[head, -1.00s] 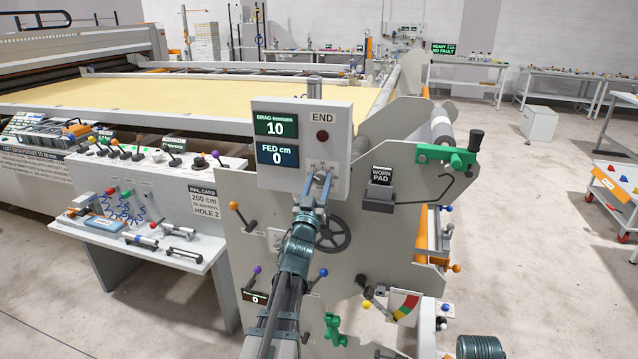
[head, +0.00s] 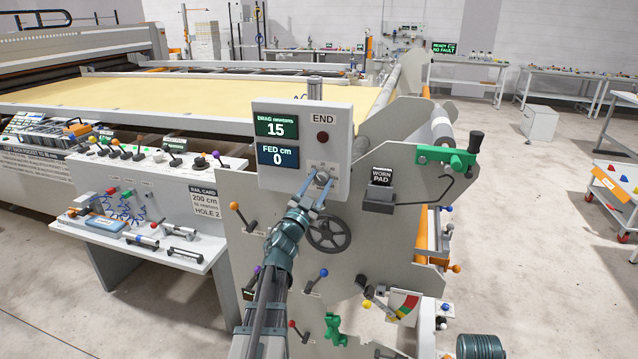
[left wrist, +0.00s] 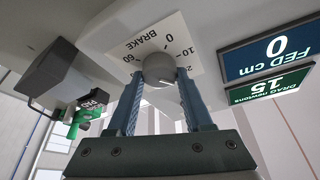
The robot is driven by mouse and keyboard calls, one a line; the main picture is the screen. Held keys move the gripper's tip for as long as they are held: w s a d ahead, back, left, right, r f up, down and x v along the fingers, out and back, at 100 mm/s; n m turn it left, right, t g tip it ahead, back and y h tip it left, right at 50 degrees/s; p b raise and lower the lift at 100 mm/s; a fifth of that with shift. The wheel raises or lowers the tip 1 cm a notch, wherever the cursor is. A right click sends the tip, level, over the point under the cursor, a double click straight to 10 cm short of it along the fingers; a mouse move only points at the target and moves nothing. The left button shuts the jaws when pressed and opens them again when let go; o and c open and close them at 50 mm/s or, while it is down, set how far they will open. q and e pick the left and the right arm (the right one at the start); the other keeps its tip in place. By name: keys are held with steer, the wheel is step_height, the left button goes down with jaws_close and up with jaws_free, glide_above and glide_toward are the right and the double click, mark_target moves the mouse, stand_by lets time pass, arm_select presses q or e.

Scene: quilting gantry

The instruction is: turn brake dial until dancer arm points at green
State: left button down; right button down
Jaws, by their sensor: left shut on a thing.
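The grey brake dial (head: 323,175) sits on the control box under the drag readout (head: 276,125), which shows 15 newtons. My left gripper (head: 318,186) is shut on the dial. In the left wrist view the dial (left wrist: 158,69) is between the two fingers, in front of a BRAKE scale plate (left wrist: 182,42) marked with numbers. The dancer arm (head: 380,308) is low on the side plate, beside a gauge (head: 404,304) with red, yellow and green bands. It is too small to tell which band it points at. My right gripper is out of view.
A black handwheel (head: 328,232) is just below the dial. Several coloured-knob levers stand around my left arm, one orange (head: 240,214) and one blue (head: 318,278). A worn pad holder (head: 380,190) is to the right.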

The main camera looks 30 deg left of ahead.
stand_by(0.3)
arm_select(q)
steer(key=shift+c, duration=1.5)
jaws_free()
